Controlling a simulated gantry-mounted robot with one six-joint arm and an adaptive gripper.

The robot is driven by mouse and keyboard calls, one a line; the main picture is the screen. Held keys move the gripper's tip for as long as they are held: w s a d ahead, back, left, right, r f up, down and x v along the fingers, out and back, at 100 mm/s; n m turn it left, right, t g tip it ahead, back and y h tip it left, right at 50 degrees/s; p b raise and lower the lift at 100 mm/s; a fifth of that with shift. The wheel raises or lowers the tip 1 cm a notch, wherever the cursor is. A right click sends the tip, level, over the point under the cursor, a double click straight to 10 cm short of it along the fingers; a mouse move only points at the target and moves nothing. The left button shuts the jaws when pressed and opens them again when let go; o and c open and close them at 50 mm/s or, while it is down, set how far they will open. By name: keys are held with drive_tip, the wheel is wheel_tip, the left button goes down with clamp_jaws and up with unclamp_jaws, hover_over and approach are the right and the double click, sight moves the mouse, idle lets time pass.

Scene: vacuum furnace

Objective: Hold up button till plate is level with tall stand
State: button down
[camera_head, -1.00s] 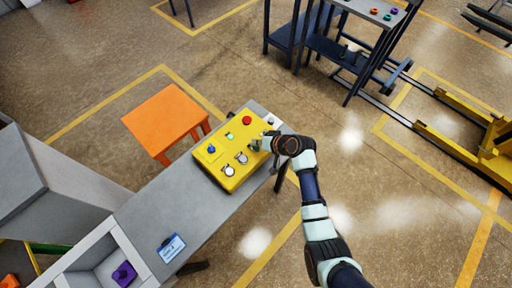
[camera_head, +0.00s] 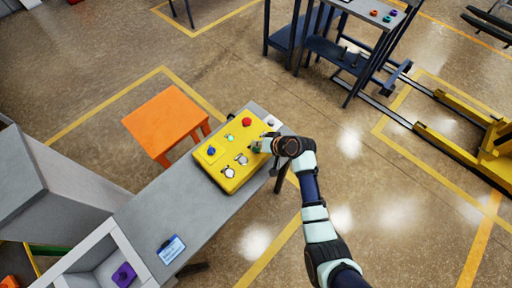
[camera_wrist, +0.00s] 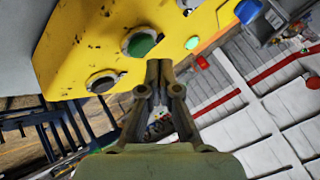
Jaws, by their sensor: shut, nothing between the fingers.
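The yellow control panel (camera_head: 228,172) lies on a grey bench, with a red button (camera_head: 247,121), a blue knob (camera_head: 211,150) and a small lit green lamp (camera_head: 230,136). My gripper (camera_head: 263,145) is at its right edge. In the wrist view, the shut, empty fingertips (camera_wrist: 159,65) are close to a green button (camera_wrist: 140,44), with a black button (camera_wrist: 102,82) to its left. I cannot tell whether they touch a button, or which one is the up button. A dark stand (camera_head: 328,48) with a shelf and a top carrying small coloured pieces stands at the back; no plate is clearly recognisable.
An orange stool (camera_head: 165,118) stands beyond the bench (camera_head: 150,210). A blue-and-white card (camera_head: 172,249) and a tray with a purple piece (camera_head: 124,274) are at the near left. Floor rails and a yellow frame (camera_head: 470,150) are at the right. The floor between is clear.

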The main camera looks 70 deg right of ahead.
drive_tip(key=shift+f, duration=0.1)
drive_tip(key=shift+f, duration=0.3)
